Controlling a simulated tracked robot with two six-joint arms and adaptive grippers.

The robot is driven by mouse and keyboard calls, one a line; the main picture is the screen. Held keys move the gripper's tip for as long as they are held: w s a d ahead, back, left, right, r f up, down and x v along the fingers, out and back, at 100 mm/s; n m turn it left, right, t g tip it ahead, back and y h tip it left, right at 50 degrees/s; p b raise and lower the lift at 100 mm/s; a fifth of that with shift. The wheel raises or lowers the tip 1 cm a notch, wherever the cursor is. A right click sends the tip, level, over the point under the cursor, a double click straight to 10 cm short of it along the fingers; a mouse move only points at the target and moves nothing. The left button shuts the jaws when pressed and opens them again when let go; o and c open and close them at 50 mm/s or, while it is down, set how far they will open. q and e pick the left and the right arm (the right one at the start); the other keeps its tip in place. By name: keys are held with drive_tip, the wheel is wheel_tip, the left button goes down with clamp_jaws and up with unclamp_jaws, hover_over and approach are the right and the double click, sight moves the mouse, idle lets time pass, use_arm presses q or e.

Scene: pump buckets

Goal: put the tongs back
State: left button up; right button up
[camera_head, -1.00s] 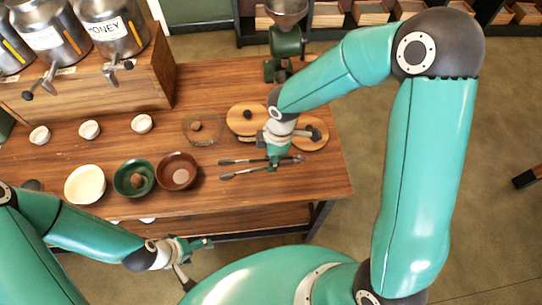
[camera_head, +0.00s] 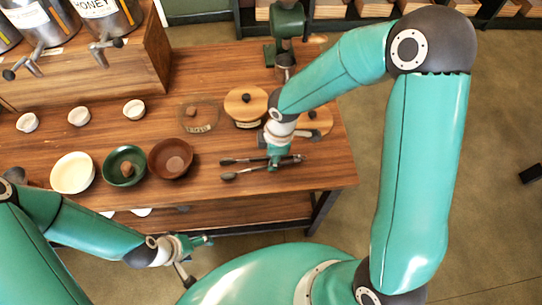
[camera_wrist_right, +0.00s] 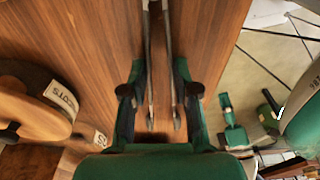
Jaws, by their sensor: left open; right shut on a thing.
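The tongs (camera_head: 240,168) are dark metal and lie lengthwise left to right over the front right of the wooden table in the head view. My right gripper (camera_head: 273,162) is shut on the tongs near their right end. In the right wrist view the two arms of the tongs (camera_wrist_right: 149,50) run between the fingers of my right gripper (camera_wrist_right: 158,80). I cannot tell whether the tongs touch the table. My left gripper (camera_head: 202,241) is open and empty, low in front of the table's front edge.
A brown bowl (camera_head: 158,163), a green bowl (camera_head: 112,176) and a cream bowl (camera_head: 73,188) stand left of the tongs. Wooden-lidded jars (camera_head: 240,120) are behind them. A green grinder (camera_head: 290,22) stands at the back. The table's right front corner is bare.

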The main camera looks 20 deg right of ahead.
drive_tip(key=o, duration=0.7)
drive_tip(key=shift+c, duration=0.2)
drive_tip(key=o, duration=0.5)
drive_tip(key=shift+r, duration=0.15)
wheel_tip(320, 180, up, 9)
drive_tip(key=p, duration=0.7)
idle(0.4)
